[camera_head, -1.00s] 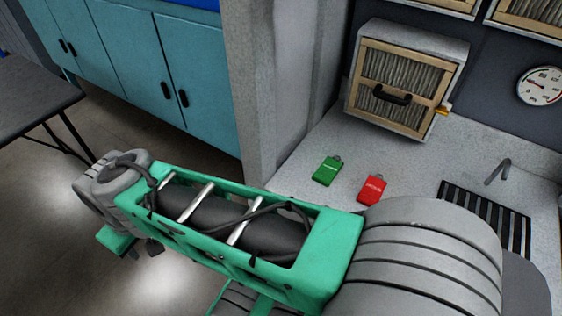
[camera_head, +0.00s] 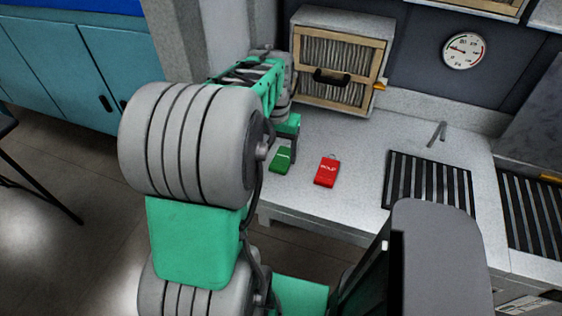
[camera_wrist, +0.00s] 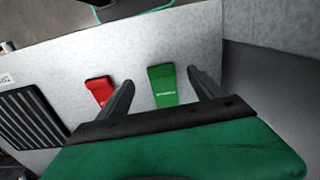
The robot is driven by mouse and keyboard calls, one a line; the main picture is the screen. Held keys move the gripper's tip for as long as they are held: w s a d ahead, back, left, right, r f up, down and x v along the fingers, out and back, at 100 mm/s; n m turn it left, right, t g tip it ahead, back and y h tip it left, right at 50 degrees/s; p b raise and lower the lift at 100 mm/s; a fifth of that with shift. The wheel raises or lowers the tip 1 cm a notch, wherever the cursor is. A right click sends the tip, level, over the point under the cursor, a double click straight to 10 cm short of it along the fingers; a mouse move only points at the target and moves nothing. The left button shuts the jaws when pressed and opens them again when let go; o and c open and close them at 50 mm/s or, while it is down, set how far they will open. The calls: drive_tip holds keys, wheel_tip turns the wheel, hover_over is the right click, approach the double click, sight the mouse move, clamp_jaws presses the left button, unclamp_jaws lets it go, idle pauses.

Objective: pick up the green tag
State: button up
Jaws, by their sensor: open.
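The green tag (camera_head: 282,160) lies flat on the grey counter (camera_head: 345,212), left of a red tag (camera_head: 327,170). The far end of the green tag is partly hidden by my arm's end in the head view. In the wrist view the green tag (camera_wrist: 163,86) shows between the two fingers of my gripper (camera_wrist: 162,85), closer to the right finger. The red tag (camera_wrist: 100,89) is outside the left finger. My gripper is open and empty; in the head view its fingers (camera_head: 292,148) are hard to make out near the green tag. I cannot tell its height above the counter.
A filter box (camera_head: 340,62) with a black handle stands at the back of the counter. A black slotted grate (camera_head: 428,182) and a small grey hook (camera_head: 436,133) are to the right. A grey wall column (camera_head: 222,40) stands at the left.

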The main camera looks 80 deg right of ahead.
sight(278, 167)
drive_tip(key=shift+d+r, duration=0.3)
drive_tip(key=shift+d, duration=0.15)
wheel_tip(278, 167, down, 7)
drive_tip(key=shift+f+p, duration=0.2)
drive_tip(key=shift+p, duration=0.4)
clamp_jaws()
idle(0.3)
